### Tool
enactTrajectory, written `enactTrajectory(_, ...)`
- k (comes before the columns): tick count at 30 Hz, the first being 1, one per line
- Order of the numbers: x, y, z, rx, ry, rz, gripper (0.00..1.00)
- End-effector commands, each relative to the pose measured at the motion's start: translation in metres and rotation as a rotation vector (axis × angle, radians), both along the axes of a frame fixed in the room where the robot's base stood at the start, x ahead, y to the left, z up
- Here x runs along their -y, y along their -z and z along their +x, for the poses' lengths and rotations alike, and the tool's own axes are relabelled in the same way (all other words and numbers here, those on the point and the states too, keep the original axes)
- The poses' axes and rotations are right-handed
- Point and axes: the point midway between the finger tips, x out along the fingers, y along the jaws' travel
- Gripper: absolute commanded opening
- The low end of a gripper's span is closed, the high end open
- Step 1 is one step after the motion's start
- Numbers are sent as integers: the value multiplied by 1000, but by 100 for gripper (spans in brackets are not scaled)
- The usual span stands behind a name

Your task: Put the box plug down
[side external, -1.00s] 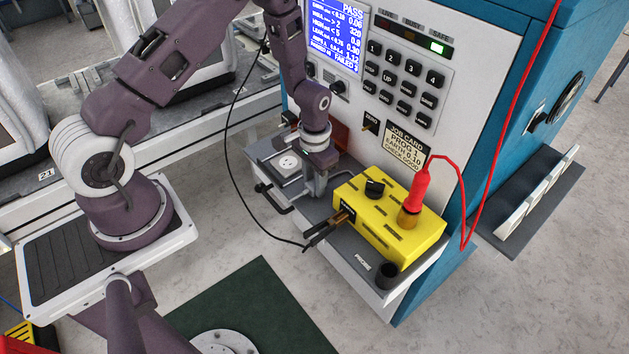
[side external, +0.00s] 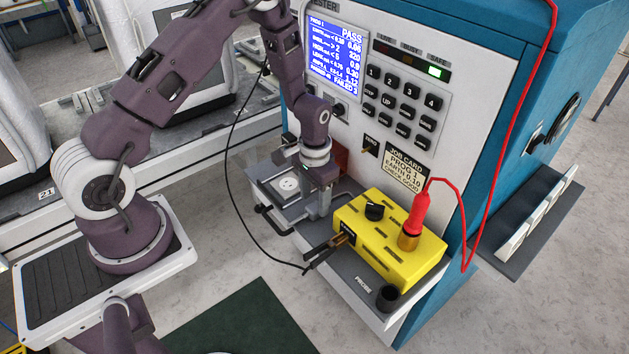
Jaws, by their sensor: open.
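My gripper (side external: 318,212) points down over the tester's grey shelf, just left of the yellow box, with its jaws open. Its grey fingers are small here, and I cannot make out a separate box plug between or below them. The yellow box (side external: 400,262) lies on the shelf with a black knob on top. A red probe (side external: 418,212) stands upright in a brass-coloured fitting on the box. A black clip (side external: 318,251) on a black cable is at the brass-coloured terminal on the box's left end. A white round socket (side external: 288,184) sits left of my gripper.
The tester's white panel (side external: 455,130) rises close behind the gripper, its screen reading PASS. The black cable (side external: 233,180) hangs in a loop left of the shelf. A red lead (side external: 500,150) hangs at right. A black cup (side external: 389,298) stands at the shelf's front corner.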

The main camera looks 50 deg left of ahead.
Motion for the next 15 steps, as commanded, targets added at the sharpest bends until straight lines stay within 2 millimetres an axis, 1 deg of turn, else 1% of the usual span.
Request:
enactTrajectory(1,0,-14,1,6,0,1,54)
enactTrajectory(6,0,-61,2,7,-1,1,54)
enactTrajectory(9,0,-82,1,6,0,1,54)
enactTrajectory(12,0,-94,0,3,0,0,54)
enactTrajectory(15,0,-100,0,2,0,0,54)
